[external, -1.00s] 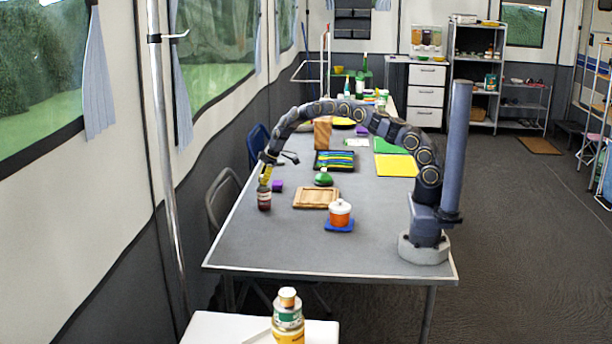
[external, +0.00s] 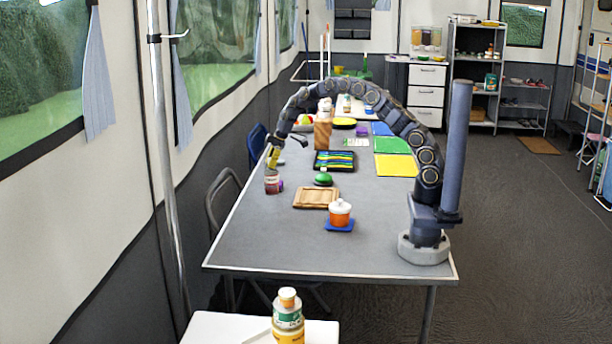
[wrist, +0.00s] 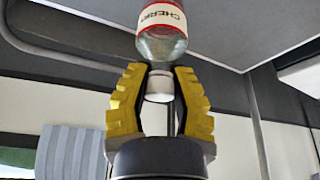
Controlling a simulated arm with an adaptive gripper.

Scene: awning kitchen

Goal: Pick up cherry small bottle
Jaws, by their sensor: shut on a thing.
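The cherry small bottle (external: 272,181) has a dark red body and a pale label; in the external view it hangs below my gripper (external: 272,158) over the left side of the table. In the wrist view the bottle (wrist: 162,35) shows clear glass and a label reading "CHERR", with its white cap (wrist: 159,86) between the yellow fingers. My gripper (wrist: 160,72) is shut on the bottle at its neck and cap. The bottle's base is cut off in the wrist view.
A wooden tray (external: 316,207), a green object (external: 323,180) and an orange-and-white jar (external: 340,214) on a blue coaster stand to the right. A dark striped tray (external: 335,169) and a wooden block (external: 322,134) are farther back. The table's near end is clear.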

